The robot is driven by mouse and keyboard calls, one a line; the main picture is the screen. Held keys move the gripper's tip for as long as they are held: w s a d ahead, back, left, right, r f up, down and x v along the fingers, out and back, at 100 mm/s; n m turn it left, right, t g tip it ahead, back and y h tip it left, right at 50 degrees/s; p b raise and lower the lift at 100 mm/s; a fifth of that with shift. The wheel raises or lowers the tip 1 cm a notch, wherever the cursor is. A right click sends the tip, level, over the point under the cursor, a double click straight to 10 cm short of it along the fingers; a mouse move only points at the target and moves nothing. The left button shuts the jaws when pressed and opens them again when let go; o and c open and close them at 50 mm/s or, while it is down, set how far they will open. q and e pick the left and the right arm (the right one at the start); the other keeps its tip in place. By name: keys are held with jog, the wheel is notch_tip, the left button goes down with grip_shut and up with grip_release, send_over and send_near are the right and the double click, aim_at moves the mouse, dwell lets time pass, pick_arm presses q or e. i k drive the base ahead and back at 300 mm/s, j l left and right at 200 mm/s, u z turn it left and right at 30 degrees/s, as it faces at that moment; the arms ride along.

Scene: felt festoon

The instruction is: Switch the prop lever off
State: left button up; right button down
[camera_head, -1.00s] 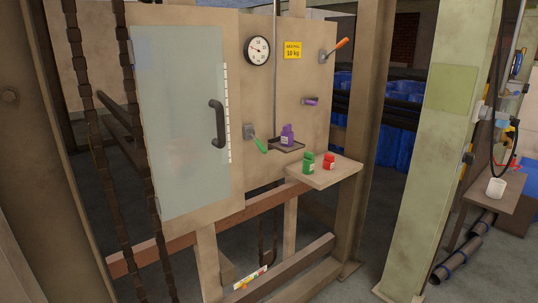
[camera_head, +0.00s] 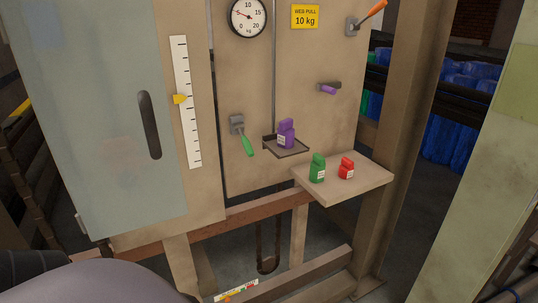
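Three levers show on the beige panel, and I cannot tell from the picture which is the prop lever. The green-handled lever (camera_head: 247,145) hangs down and to the right from its grey mount, left of a small dark tray. The orange-handled lever (camera_head: 373,12) at the top right points up and right, its tip near the frame's top edge. The short purple-handled lever (camera_head: 328,90) sticks out from the panel's right part. Neither gripper is in view; only a grey rounded part of mine shows at the bottom left.
A glass-fronted door (camera_head: 90,110) with a dark handle (camera_head: 149,125) is at left, beside a scale with a yellow pointer (camera_head: 180,99). A purple weight (camera_head: 286,133) stands on the small tray (camera_head: 292,150). Green (camera_head: 318,168) and red (camera_head: 346,168) weights stand on a shelf (camera_head: 345,190).

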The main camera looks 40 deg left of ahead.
aim_at(240, 126)
jog(key=i+u, duration=0.35)
jog(key=i, duration=0.15)
jog(key=i+l+u, duration=0.1)
jog(key=i+u, duration=0.25)
jog(key=i, duration=0.15)
jog(key=i+u, duration=0.3)
jog(key=i, duration=0.15)
jog(key=z, duration=7.05)
